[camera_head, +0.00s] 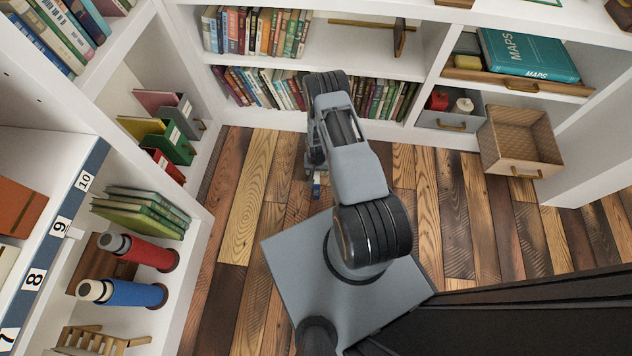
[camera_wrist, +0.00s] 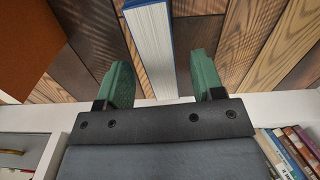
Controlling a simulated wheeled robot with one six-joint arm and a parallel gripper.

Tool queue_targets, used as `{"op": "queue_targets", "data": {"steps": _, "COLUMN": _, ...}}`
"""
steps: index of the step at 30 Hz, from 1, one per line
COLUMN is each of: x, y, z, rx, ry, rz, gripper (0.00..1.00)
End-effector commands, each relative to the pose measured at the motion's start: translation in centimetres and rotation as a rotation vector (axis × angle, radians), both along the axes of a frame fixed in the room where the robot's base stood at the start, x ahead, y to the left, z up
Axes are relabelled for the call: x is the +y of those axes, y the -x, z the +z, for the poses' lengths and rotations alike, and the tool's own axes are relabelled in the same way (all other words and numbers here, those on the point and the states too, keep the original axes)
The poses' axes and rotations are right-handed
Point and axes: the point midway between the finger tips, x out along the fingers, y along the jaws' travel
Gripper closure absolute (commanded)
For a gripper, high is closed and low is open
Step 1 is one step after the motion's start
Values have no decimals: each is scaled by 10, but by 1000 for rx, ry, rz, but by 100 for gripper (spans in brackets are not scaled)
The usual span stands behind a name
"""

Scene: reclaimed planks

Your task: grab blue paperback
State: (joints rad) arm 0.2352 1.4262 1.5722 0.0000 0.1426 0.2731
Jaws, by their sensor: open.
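The blue paperback (camera_wrist: 150,42) shows in the wrist view as a thick white page block with a thin blue cover edge. It stands edge-on towards the camera over the plank floor. My gripper (camera_wrist: 162,70) is open, with one green finger on each side of the book's near end. A gap shows between each finger and the book. In the head view a small blue and white patch (camera_head: 317,187) on the floor just below my arm looks like this book; my arm hides most of it and the fingers.
Bookshelves (camera_head: 290,121) stand behind my arm, with a row of books (camera_wrist: 292,150) at the lower right of the wrist view. A large orange-brown surface (camera_wrist: 25,40) fills that view's upper left. A wicker drawer (camera_head: 521,145) juts out at right. Plank floor (camera_head: 245,205) is clear at left.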

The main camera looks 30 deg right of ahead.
Motion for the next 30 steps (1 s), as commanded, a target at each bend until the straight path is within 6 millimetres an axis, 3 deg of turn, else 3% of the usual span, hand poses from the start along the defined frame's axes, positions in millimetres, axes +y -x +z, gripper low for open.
{"op": "queue_targets", "data": {"steps": 1, "x": 1, "y": 0, "z": -12, "rx": 1, "ry": 0, "rz": 0, "gripper": 38}}
{"op": "queue_targets", "data": {"steps": 6, "x": 1, "y": 0, "z": -34, "rx": 2, "ry": 0, "rz": 0, "gripper": 38}}
{"op": "queue_targets", "data": {"steps": 14, "x": 1, "y": 0, "z": -36, "rx": 0, "ry": 0, "rz": 0, "gripper": 38}}
{"op": "queue_targets", "data": {"steps": 30, "x": 1, "y": 0, "z": -36, "rx": 0, "ry": 0, "rz": 0, "gripper": 88}}
